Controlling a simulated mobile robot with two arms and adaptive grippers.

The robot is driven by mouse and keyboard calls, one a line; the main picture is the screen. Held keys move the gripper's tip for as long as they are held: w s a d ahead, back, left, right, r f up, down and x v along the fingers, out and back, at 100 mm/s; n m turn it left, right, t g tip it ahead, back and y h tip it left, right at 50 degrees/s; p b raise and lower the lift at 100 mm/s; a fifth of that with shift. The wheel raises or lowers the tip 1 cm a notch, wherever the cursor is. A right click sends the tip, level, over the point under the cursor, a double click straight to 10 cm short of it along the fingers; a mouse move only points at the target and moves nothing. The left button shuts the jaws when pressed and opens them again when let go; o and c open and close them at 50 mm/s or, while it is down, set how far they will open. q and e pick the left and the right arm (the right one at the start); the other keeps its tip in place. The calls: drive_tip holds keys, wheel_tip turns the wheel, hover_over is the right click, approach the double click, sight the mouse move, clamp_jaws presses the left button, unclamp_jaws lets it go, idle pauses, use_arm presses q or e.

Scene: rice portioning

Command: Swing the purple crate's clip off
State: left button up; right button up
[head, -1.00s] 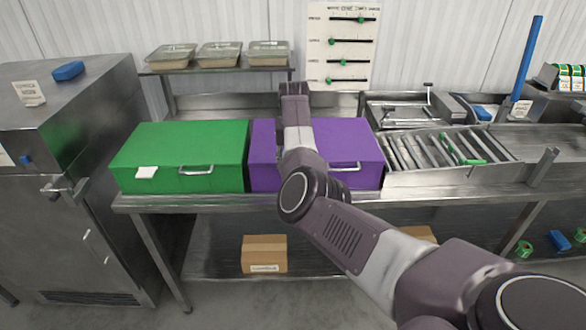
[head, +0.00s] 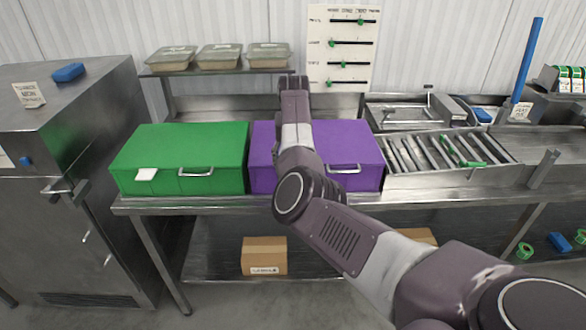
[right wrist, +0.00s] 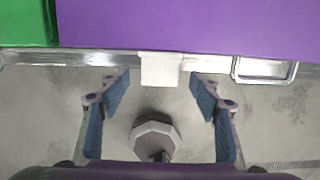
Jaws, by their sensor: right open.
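The purple crate (head: 350,150) stands closed on the steel table, with a metal handle on its front. In the head view my right arm covers the left part of its front, and its clip is hidden. In the right wrist view the crate (right wrist: 200,25) fills the top. Its white clip (right wrist: 160,68) hangs at the crate's lower front edge. My right gripper (right wrist: 160,90) is open, its two blue-padded fingers either side of the clip's line and just short of it, apart from it. My left gripper is not in view.
A green crate (head: 190,150) with a white clip (head: 146,174) stands directly left of the purple one. A roller rack (head: 440,150) is at the right. Lidded trays (head: 220,55) sit on the shelf behind. The crate's handle (right wrist: 265,69) is right of the fingers.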

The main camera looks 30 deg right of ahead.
wheel_tip(320, 180, up, 10)
drive_tip(key=s+a, duration=0.1)
drive_tip(key=shift+s+f, duration=0.2)
drive_tip(key=shift+s, duration=0.1)
